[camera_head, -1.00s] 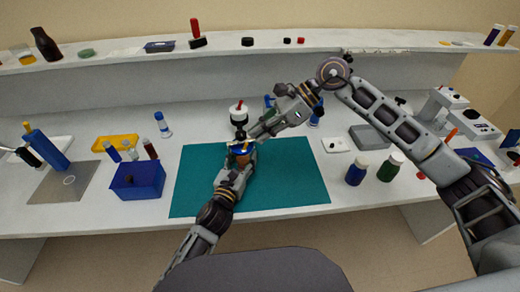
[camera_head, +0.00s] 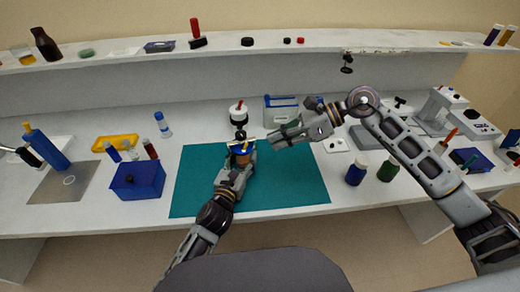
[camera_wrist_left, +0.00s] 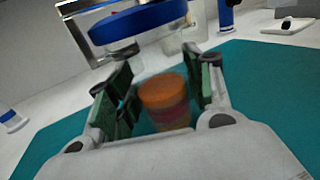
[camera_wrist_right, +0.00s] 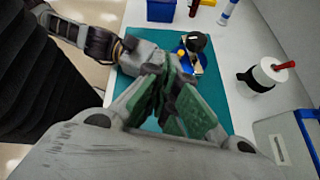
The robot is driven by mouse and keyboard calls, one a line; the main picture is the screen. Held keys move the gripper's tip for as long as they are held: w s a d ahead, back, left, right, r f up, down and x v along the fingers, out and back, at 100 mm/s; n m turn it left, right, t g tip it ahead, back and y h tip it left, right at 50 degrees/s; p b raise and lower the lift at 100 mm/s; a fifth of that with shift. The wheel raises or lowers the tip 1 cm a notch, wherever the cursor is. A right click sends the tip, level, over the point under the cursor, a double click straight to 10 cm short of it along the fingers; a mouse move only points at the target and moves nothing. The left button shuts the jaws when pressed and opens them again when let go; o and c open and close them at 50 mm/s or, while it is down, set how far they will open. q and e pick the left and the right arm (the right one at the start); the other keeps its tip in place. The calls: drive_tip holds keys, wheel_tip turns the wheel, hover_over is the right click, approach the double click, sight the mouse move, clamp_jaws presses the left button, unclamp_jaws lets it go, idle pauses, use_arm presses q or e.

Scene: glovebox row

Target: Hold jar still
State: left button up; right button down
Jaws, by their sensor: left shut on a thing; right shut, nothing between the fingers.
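The jar (camera_head: 242,151) has a blue lid and orange-brown layered contents. It stands above the teal mat (camera_head: 290,185) within my left gripper (camera_head: 241,157), which is shut on it. In the left wrist view the blue lid (camera_wrist_left: 140,23) is above the fingers and the orange contents (camera_wrist_left: 165,95) show between them. My right gripper (camera_head: 270,140) is shut and empty, a short way right of the jar and apart from it. In the right wrist view its closed fingers (camera_wrist_right: 168,98) are near the jar's lid (camera_wrist_right: 183,47), which is partly hidden.
A white container with a red-handled top (camera_head: 238,115) stands behind the jar. A blue-rimmed clear box (camera_head: 283,107) is behind my right gripper. The mat's right part is clear.

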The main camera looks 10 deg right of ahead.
drive_tip(key=s+d+f+m+t, duration=0.2)
drive_tip(key=d+m, duration=0.1)
drive_tip(key=d, duration=0.4)
drive_tip(key=shift+f+t, duration=0.35)
drive_tip(key=shift+t, duration=0.05)
drive_tip(key=shift+d, duration=0.1)
drive_tip(key=shift+w, duration=0.1)
idle(0.5)
approach(248, 152)
drive_tip(key=shift+a+f, duration=0.9)
drive_tip(key=shift+f, duration=1.3)
drive_tip(key=shift+w+a+r, duration=0.2)
drive_tip(key=shift+w+a, duration=0.05)
drive_tip(key=shift+a, duration=0.3)
drive_tip(key=shift+w+a+r, duration=0.2)
drive_tip(key=shift+w+a, duration=0.05)
drive_tip(key=shift+a, duration=0.25)
drive_tip(key=shift+w+a+r, duration=0.2)
drive_tip(key=shift+w+a, duration=0.05)
drive_tip(key=shift+a, duration=0.3)
drive_tip(key=shift+a+r+h, duration=0.1)
drive_tip(key=shift+r+h, duration=0.2)
drive_tip(key=shift+h, duration=0.2)
